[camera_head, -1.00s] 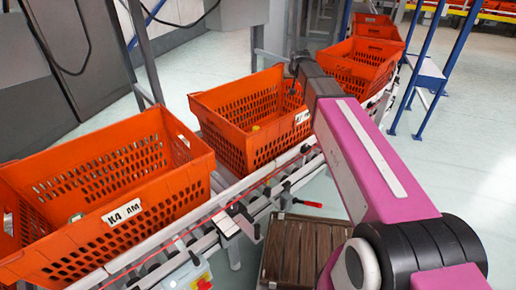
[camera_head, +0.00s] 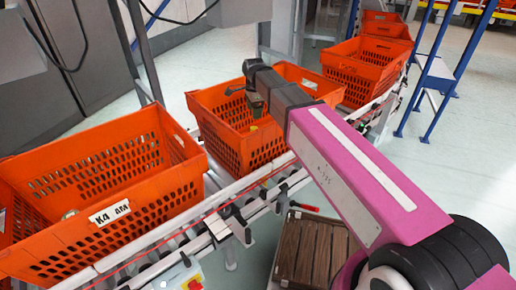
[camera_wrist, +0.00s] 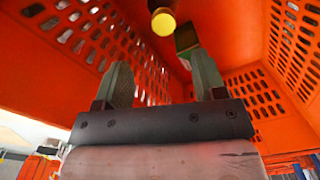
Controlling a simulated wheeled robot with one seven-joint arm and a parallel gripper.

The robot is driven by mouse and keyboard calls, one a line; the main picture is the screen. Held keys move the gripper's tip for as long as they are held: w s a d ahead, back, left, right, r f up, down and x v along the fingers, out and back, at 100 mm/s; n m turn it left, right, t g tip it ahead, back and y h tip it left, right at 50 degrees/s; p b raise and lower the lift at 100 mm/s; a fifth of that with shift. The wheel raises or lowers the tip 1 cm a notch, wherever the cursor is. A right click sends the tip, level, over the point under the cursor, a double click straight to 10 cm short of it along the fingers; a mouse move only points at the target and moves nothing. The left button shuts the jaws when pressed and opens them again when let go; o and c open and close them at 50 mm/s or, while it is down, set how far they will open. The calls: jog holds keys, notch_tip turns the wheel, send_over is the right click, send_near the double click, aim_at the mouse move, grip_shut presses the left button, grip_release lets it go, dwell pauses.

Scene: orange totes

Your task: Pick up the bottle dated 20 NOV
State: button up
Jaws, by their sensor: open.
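My gripper (camera_head: 256,102) is over the middle orange tote (camera_head: 204,112), angled down into it. In the wrist view its two green-grey fingers (camera_wrist: 163,78) are spread apart, with nothing between them. A yellow round end, perhaps a bottle cap (camera_wrist: 163,22), shows beyond the fingertips, apart from them. A small yellow spot (camera_head: 253,128) in the same tote shows in the head view. A green boxy item (camera_wrist: 187,40) is beside the cap, just beyond the right finger. No date can be read, so I cannot tell which item is the 20 NOV bottle.
The totes stand on a roller conveyor (camera_head: 215,200). A nearer tote (camera_head: 130,240) with a K4 AM label is at left, with a pale item (camera_head: 70,213) partly visible inside. More totes (camera_head: 360,75) stand behind. A brown crate (camera_head: 312,250) is below the conveyor.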

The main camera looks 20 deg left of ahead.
aim_at(254, 128)
notch_tip(254, 128, down, 5)
jog(key=shift+f, duration=0.15)
jog(key=shift+w+a+f, duration=0.1)
jog(key=shift+f, duration=1.25)
jog(key=shift+w+a+f, duration=0.1)
jog(key=shift+f, duration=1.2)
grip_shut()
